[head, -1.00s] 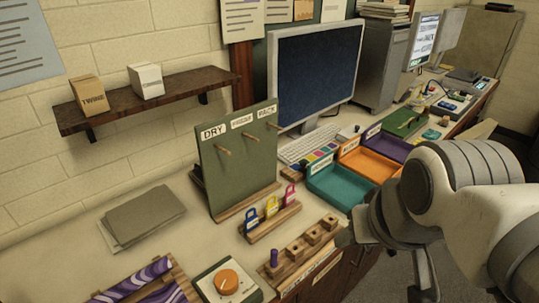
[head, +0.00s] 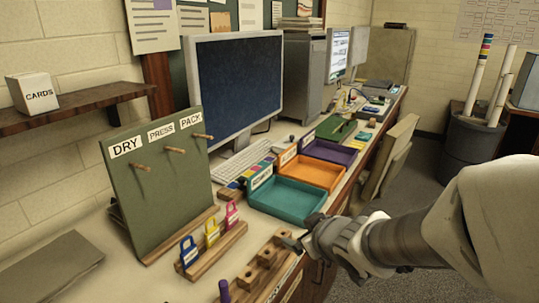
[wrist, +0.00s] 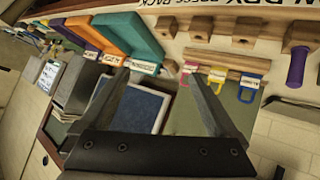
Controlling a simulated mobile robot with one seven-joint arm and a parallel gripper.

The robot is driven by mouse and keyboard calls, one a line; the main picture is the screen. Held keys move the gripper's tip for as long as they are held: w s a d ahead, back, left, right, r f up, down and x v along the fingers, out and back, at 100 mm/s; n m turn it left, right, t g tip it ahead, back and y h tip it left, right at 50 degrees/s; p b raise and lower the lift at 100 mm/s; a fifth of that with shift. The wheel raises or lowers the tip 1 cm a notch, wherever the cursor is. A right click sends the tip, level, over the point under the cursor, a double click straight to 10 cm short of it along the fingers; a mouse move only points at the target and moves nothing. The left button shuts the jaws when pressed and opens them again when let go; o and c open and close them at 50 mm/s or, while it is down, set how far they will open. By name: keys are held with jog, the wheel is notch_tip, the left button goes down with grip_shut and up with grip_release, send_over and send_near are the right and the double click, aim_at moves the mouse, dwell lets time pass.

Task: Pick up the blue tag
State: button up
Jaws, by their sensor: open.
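The blue tag (head: 189,252) stands upright in a wooden rack (head: 218,252) on the desk, at the near end of a row with a yellow tag (head: 211,233) and a pink tag (head: 232,214). In the wrist view the blue tag (wrist: 248,86) is right of the yellow tag (wrist: 217,76) and pink tag (wrist: 190,68). My gripper (head: 292,242) is open and empty, right of the rack near the desk's front edge. In the wrist view its fingers (wrist: 158,76) are apart, with the blue tag outside them to the right.
A green board (head: 160,180) with pegs, labelled DRY, PRESS and PACK, stands behind the rack. A wooden block with holes (head: 262,262) and a purple peg (head: 224,291) are in front. Teal (head: 290,208), orange (head: 312,176) and purple (head: 330,152) trays lie beyond, right.

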jog(key=s+a+f+n+g+y, duration=0.1)
jog(key=a+f+n+y, duration=0.2)
jog(key=a, duration=0.4)
jog(key=n+g+y, duration=0.1)
jog(key=g+y, duration=0.2)
jog(key=y, duration=0.2)
send_near(190, 251)
jog(key=b+x, duration=0.3)
jog(key=x, duration=0.1)
jog(key=shift+w+a+b, duration=0.2)
jog(key=shift+a+b, duration=0.05)
jog(key=shift+b, duration=0.1)
jog(key=shift+w+a+f, duration=0.2)
jog(key=shift+w+a, duration=0.05)
jog(key=shift+a, duration=0.2)
jog(key=b+x, duration=0.1)
jog(key=x, duration=0.4)
jog(key=shift+s+f+b, duration=0.15)
jog(key=shift+b, duration=0.2)
jog(key=c, duration=1.4)
